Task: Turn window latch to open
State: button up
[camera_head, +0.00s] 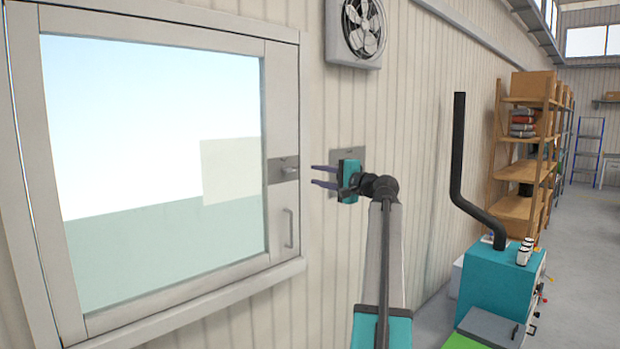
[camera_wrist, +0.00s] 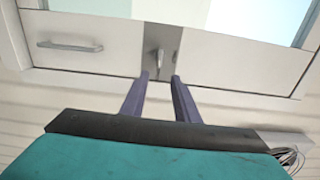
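The window (camera_head: 160,160) fills the left of the head view, in a pale frame set in a ribbed wall. Its latch (camera_head: 289,169) is a small metal handle on a grey plate at the right side of the frame. In the wrist view the latch (camera_wrist: 154,62) stands ahead, in line with the gap between the fingers. My gripper (camera_head: 312,176) is open, with two purple fingers apart and nothing between them. It is to the right of the latch in the head view, its fingers pointing at it. The fingertips (camera_wrist: 160,77) appear short of the latch; contact is not visible.
A pull handle (camera_head: 288,228) sits on the window frame below the latch. A grey wall plate (camera_head: 347,160) is behind my gripper. A fan (camera_head: 362,30) is above. A teal machine (camera_head: 495,280) with a black pipe stands at the right, before wooden shelves (camera_head: 525,150).

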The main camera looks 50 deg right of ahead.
jog(key=shift+s+a, duration=0.1)
jog(key=shift+s, duration=0.8)
